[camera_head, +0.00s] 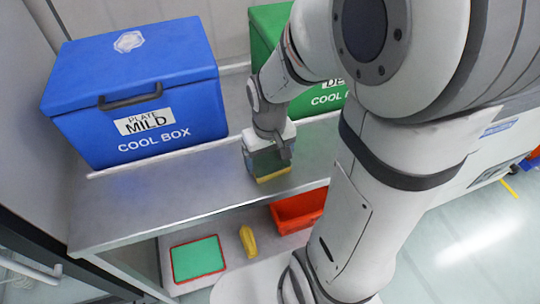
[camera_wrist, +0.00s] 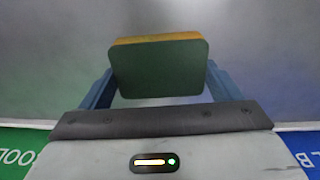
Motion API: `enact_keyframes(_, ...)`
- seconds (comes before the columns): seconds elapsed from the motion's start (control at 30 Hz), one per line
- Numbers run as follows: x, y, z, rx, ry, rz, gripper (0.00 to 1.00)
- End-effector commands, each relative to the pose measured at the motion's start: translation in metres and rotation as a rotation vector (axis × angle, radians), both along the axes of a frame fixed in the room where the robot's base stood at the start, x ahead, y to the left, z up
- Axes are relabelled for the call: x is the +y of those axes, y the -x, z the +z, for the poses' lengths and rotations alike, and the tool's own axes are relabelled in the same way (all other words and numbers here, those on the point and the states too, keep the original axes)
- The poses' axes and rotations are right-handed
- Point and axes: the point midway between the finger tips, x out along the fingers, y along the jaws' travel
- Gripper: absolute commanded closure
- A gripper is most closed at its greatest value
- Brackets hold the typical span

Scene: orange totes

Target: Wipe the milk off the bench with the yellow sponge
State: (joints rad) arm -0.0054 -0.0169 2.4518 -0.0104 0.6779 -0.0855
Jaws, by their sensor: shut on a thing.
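My gripper (camera_head: 267,158) is over the grey metal bench (camera_head: 160,195), in front of the gap between two cool boxes. It is shut on the sponge (camera_head: 273,177), which has a dark green upper face and a yellow lower layer. In the wrist view the sponge (camera_wrist: 158,70) sits between the two blue fingers, its green face toward the camera and a yellow strip along its far edge. The sponge is at or just above the bench top; I cannot tell whether it touches. I cannot make out any milk on the grey surface in either view.
A blue cool box (camera_head: 140,90) stands on the bench at left, and a green cool box (camera_head: 268,25) stands behind my arm. The lower shelf holds a red-rimmed green tray (camera_head: 198,258), a yellow object (camera_head: 248,242) and a red bin (camera_head: 298,210). The bench's front left is clear.

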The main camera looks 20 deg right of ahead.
Motion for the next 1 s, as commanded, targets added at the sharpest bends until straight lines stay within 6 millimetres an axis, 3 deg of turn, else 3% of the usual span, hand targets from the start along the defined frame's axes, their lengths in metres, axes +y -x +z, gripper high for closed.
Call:
enact_keyframes(0.3, 0.000, -0.029, 0.000, -0.005, 0.000, 0.000, 0.44)
enact_keyframes(0.67, 0.000, -0.044, 0.002, -0.002, 0.000, 0.000, 0.44)
enact_keyframes(1.0, 0.000, -0.073, 0.004, -0.001, 0.000, 0.000, 0.44)
